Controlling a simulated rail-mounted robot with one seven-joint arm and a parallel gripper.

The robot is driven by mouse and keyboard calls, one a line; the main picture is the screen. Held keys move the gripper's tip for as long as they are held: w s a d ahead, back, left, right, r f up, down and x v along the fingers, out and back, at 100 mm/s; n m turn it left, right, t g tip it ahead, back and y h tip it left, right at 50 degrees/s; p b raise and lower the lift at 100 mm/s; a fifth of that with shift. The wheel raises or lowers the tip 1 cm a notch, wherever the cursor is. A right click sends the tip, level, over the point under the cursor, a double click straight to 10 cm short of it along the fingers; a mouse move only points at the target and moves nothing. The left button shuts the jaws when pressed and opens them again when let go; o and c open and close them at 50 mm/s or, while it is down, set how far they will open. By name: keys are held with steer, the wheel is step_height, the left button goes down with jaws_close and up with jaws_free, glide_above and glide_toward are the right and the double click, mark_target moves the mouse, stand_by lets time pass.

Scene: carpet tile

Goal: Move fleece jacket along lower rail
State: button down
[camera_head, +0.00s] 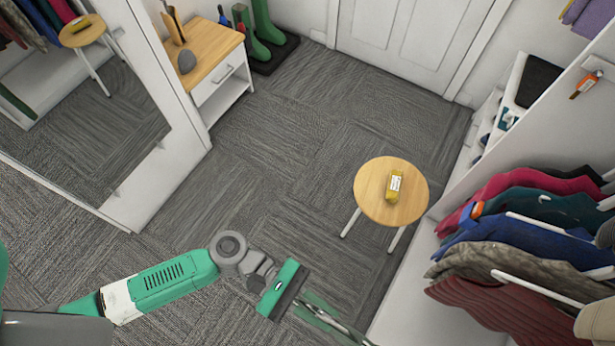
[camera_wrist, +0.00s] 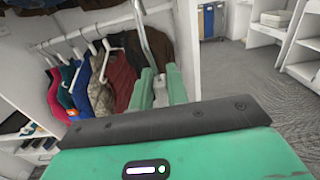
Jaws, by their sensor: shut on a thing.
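Several garments hang on white hangers from a rail in the open wardrobe at the right of the head view: crimson, teal, blue (camera_head: 530,238), mottled tan (camera_head: 485,265) and dark maroon (camera_head: 500,305). I cannot tell which is the fleece jacket. My gripper (camera_head: 322,316) is at the bottom centre, left of and apart from these garments.
A round wooden stool (camera_head: 380,207) with a yellow box (camera_head: 395,186) stands left of the hanging clothes. A white wardrobe panel (camera_head: 440,235) edges the opening. A small cabinet (camera_head: 205,60) and green boots (camera_head: 262,30) are at the back left. The carpet's middle is clear.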

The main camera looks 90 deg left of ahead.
steer(key=f+b+x, duration=0.1)
steer(key=b+x, duration=0.2)
steer(key=x, duration=4.9)
steer(key=shift+f, duration=0.3)
steer(key=shift+w+d, duration=0.1)
steer(key=c, duration=1.3)
jaws_free()
steer(key=shift+f, duration=0.15)
